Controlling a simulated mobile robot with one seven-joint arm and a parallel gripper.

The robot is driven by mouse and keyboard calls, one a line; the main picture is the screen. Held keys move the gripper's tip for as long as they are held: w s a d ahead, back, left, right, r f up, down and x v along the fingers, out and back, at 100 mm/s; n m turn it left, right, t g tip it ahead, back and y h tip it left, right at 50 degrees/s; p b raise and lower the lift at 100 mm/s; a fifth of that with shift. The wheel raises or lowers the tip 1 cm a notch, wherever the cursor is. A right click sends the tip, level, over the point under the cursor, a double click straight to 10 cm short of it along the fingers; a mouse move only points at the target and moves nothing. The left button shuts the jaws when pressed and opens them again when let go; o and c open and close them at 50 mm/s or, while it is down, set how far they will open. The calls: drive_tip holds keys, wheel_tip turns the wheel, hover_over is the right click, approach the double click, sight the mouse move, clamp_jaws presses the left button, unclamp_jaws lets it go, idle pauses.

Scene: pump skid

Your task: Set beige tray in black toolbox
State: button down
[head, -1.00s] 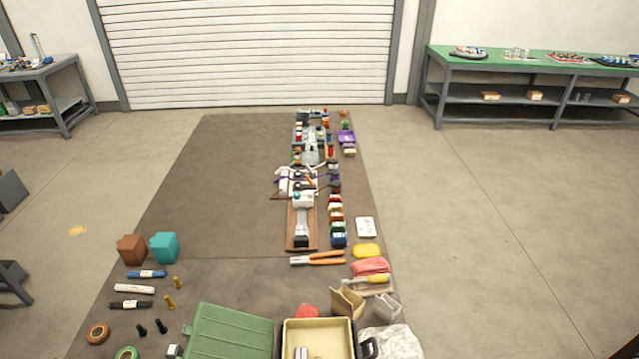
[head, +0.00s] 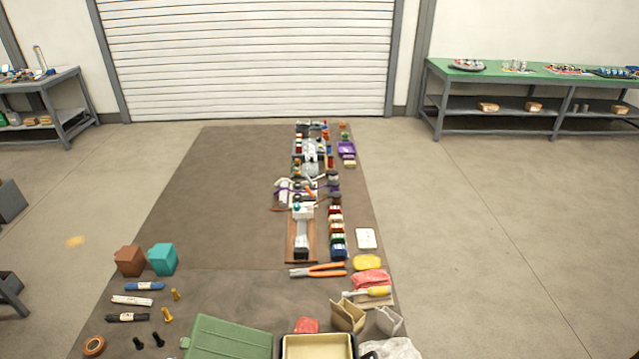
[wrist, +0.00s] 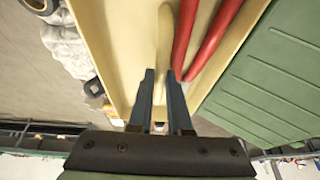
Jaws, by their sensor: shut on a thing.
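The beige tray (head: 318,347) shows at the bottom edge of the head view, cut off by the frame. The dark rim of the black toolbox (head: 283,341) borders it at the back and sides. I cannot tell whether the tray rests in the toolbox or is held over it. In the wrist view, the beige tray (wrist: 130,35) holds two red handles (wrist: 205,45) and a pale handle (wrist: 163,45). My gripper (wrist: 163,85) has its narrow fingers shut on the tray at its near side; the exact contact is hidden. The gripper is outside the head view.
A ribbed green panel (head: 230,338) lies left of the toolbox. A red item (head: 306,325), beige pouches (head: 347,315) and a crumpled grey sheet (head: 393,348) crowd its back and right. Orange-handled pliers (head: 320,270) lie farther back. Bare dark mat (head: 220,200) is at left.

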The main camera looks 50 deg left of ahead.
drive_tip(key=shift+f+b, duration=1.95)
drive_tip(key=shift+f, duration=0.75)
drive_tip(key=c, duration=0.8)
unclamp_jaws()
drive_tip(key=shift+c, duration=0.2)
drive_tip(key=shift+o, duration=0.4)
drive_tip(key=b+v, duration=0.1)
drive_tip(key=v, duration=1.2)
drive_tip(key=shift+w, duration=0.1)
drive_tip(key=shift+a, duration=0.1)
